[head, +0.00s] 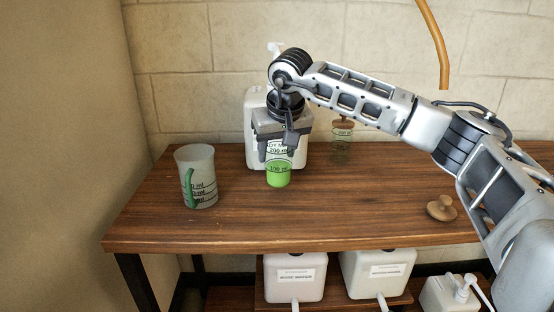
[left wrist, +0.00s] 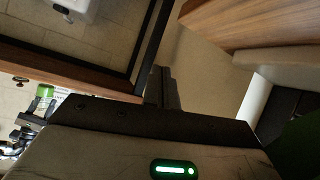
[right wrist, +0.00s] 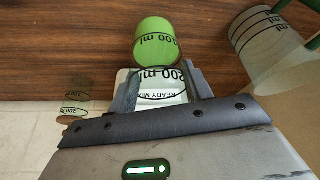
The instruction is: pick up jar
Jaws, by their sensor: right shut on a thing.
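A clear jar (head: 278,178) with green liquid in its lower part stands at the middle of the wooden table in the head view. My right gripper (head: 276,152) comes down from above and is shut on the jar's upper part. In the right wrist view the jar (right wrist: 156,45) lies between the two fingers (right wrist: 163,82). I cannot tell whether its base touches the table. A wooden lid (head: 441,208) lies apart on the right of the table. My left gripper (left wrist: 165,88) shows only in the left wrist view, its fingers together and empty, away from the jar.
A translucent beaker (head: 197,177) with a green stick stands on the left of the table (head: 330,220). A white pump bucket (head: 256,115) stands behind the jar, and a second, lidded jar (head: 341,145) behind to the right. Several white containers (head: 296,278) sit below.

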